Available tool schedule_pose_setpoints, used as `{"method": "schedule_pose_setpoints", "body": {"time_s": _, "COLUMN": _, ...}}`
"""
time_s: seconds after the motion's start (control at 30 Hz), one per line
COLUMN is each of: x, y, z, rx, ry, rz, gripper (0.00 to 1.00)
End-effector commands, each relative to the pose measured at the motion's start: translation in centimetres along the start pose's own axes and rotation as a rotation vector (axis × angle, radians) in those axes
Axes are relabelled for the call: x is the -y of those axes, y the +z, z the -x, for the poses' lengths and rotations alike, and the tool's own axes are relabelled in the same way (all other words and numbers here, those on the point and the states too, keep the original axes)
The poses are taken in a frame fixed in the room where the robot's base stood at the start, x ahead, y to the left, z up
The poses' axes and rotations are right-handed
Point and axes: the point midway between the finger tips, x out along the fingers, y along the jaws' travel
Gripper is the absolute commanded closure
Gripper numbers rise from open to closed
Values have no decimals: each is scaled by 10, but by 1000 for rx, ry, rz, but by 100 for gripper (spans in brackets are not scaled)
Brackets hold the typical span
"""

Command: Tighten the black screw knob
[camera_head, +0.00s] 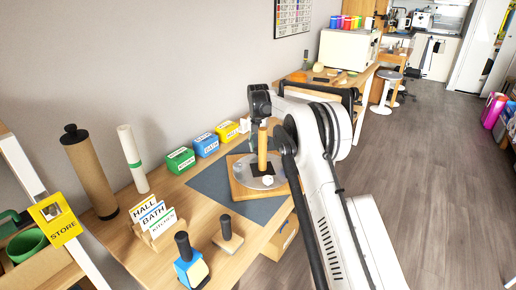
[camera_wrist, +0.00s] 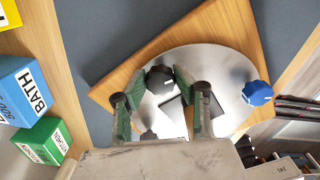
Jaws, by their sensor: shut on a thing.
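The black screw knob (camera_wrist: 158,78) shows in the wrist view, between the green-padded fingers of my gripper (camera_wrist: 160,90). My gripper is shut on it, and the fingers hide part of its sides. Below it is a round metal disc (camera_wrist: 218,62) on a wooden board (camera_wrist: 112,84). A dark square patch lies on the disc beneath the fingers. The black knob cannot be told apart from my dark gripper there.
A blue knob (camera_wrist: 257,93) is at the disc's right edge in the wrist view. Green (camera_head: 181,160), blue (camera_head: 205,145) and yellow (camera_head: 228,131) boxes line the wall side. A card holder (camera_head: 160,228) and black-handled tools (camera_head: 229,240) stand in front on the table.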

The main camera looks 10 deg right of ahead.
Motion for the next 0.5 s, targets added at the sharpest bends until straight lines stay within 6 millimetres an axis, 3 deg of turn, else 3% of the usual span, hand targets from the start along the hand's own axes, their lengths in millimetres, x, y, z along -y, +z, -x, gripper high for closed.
{"method": "schedule_pose_setpoints", "body": {"time_s": 0.5, "x": 1, "y": 0, "z": 0, "rx": 0, "ry": 0, "rz": -132, "gripper": 99}}
